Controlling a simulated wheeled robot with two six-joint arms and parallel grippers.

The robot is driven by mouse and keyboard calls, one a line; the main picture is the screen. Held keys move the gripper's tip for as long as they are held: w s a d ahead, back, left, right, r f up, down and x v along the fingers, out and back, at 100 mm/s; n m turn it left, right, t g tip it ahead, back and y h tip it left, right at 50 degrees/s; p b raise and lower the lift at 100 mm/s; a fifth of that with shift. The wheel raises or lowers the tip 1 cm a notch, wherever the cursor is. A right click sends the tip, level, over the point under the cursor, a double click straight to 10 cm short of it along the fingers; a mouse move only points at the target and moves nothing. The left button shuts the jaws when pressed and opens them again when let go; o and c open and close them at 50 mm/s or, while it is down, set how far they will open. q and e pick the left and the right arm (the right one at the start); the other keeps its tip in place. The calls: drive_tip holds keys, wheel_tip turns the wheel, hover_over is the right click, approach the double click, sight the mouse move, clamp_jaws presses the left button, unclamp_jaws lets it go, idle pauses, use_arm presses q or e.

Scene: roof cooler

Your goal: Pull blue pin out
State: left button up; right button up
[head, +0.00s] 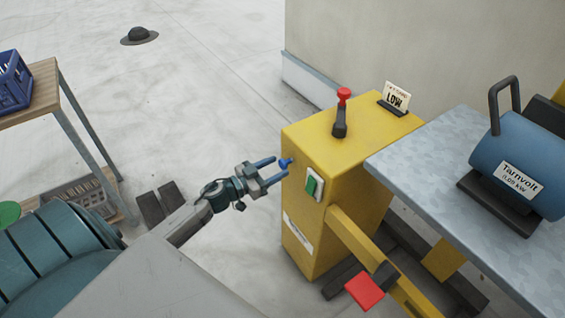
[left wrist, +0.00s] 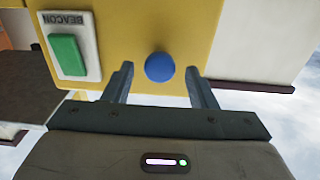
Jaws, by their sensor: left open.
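The blue pin (head: 286,162) sticks out of the side of a yellow cabinet (head: 296,215), left of a green switch. In the left wrist view its round blue head (left wrist: 159,67) shows against the yellow face. My left gripper (head: 278,170) is open, with its fingertips close to the pin. In the left wrist view the two fingers (left wrist: 160,82) stand on either side of the pin head, with a gap on each side. The shaft of the pin is hidden behind its head there. My right gripper is not in view.
A green switch (left wrist: 67,55) marked BEACON sits beside the pin. A red-topped lever (head: 341,115) and a LOW card (head: 396,98) stand on the cabinet. A yellow arm with a red pad (head: 364,291) juts out in front. A metal table (head: 430,160) stands right.

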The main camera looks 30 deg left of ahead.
sight(281, 165)
use_arm(q)
drive_tip(key=shift+x, duration=1.55)
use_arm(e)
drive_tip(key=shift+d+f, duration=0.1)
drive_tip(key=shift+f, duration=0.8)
